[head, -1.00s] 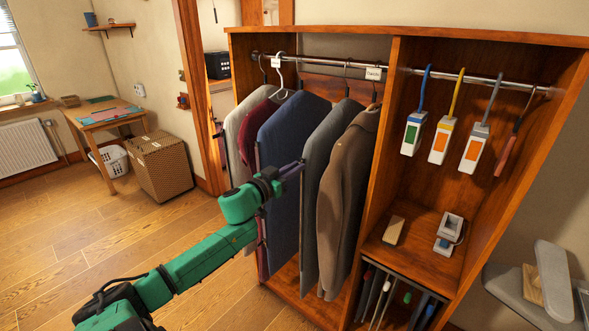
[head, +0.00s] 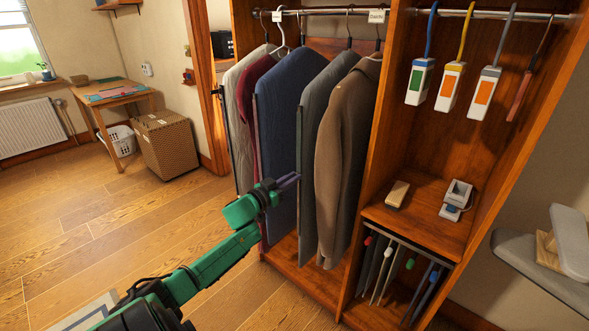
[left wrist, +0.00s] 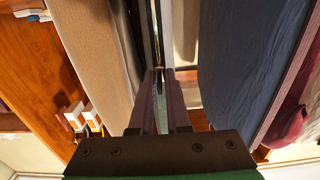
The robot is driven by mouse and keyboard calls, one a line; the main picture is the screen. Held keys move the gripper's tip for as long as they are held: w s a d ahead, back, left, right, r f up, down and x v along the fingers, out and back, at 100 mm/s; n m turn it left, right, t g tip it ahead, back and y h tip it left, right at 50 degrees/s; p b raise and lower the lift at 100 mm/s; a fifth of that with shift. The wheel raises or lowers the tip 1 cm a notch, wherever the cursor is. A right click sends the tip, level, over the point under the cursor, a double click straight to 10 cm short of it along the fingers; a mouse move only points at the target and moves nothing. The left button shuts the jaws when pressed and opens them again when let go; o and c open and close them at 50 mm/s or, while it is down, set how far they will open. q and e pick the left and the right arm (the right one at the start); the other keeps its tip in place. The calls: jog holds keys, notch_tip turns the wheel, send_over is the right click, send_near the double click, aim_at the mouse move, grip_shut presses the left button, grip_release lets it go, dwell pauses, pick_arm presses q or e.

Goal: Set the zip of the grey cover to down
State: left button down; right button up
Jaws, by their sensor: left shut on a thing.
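The grey cover (head: 318,120) hangs from the rail between a blue cover (head: 284,110) and a brown coat (head: 346,150). Its front edge, with a dark zip line, faces me. My left gripper (head: 298,177) is at this edge, a little below mid-height of the cover. In the left wrist view my left gripper (left wrist: 160,74) has its purple fingers closed together at the zip line, on a small zip pull that they mostly hide. The grey cover is seen edge-on there, between the brown coat and the blue cover. My right gripper is not in view.
A maroon garment and a pale one (head: 238,110) hang left of the blue cover. The wooden divider (head: 380,130) stands right of the coat. The floor in front (head: 130,220) is clear.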

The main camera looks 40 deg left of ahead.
pick_arm(q)
notch_tip(320, 180, down, 23)
jog(key=b, duration=1.4)
jog(key=shift+f, duration=0.1)
jog(key=c, duration=1)
grip_release()
jog(key=s+p, duration=0.2)
jog(key=s, duration=1.2)
jog(key=shift+s+d+p, duration=0.15)
jog(key=shift+s+p, duration=0.15)
jog(key=shift+p, duration=0.05)
